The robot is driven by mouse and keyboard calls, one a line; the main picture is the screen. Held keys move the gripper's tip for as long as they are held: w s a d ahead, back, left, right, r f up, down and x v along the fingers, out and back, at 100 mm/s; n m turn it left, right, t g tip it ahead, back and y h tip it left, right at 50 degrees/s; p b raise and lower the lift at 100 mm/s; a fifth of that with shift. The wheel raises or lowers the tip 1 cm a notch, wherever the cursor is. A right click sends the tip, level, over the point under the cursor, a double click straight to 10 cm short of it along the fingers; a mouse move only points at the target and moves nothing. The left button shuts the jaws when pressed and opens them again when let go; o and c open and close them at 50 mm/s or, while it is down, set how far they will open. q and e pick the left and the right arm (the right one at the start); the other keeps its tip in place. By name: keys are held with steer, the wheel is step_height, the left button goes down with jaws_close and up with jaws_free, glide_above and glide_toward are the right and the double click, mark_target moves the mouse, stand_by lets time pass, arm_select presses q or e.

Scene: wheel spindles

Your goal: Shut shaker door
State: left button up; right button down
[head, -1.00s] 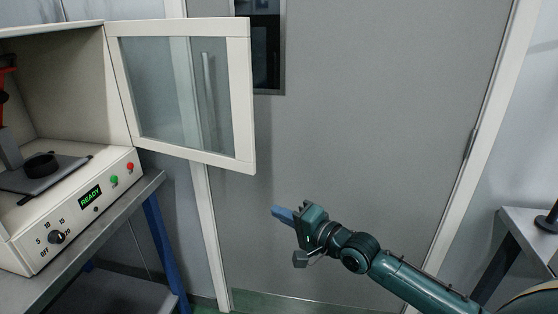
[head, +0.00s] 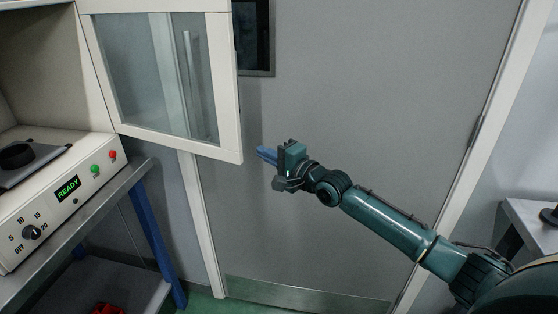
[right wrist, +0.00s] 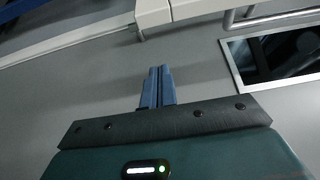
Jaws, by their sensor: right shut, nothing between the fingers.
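The shaker (head: 62,190) is a cream cabinet at the left in the head view, its panel showing a lit READY display. Its door (head: 236,100), a cream frame with a glass pane, stands wide open, swung out to the right. A corner of the door frame (right wrist: 153,12) shows at the top of the right wrist view. My right gripper (head: 266,154) is shut and empty, just right of the door's lower right corner, seemingly apart from it. Its blue fingers (right wrist: 158,88) are together in the right wrist view. My left gripper is not in view.
The shaker stands on a metal table (head: 105,207) with blue legs. A grey room door (head: 350,110) with a small dark window (head: 256,40) is behind my arm. Another table (head: 535,218) is at the right edge. The space around my right gripper looks free.

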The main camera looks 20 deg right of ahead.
steer(key=shift+s+a+p, duration=0.15)
steer(key=shift+a+p, duration=0.4)
steer(key=shift+a, duration=0.4)
steer(key=shift+s+a+p, duration=0.15)
steer(key=shift+a+p, duration=0.35)
steer(key=shift+a, duration=0.45)
steer(key=shift+a, duration=0.1)
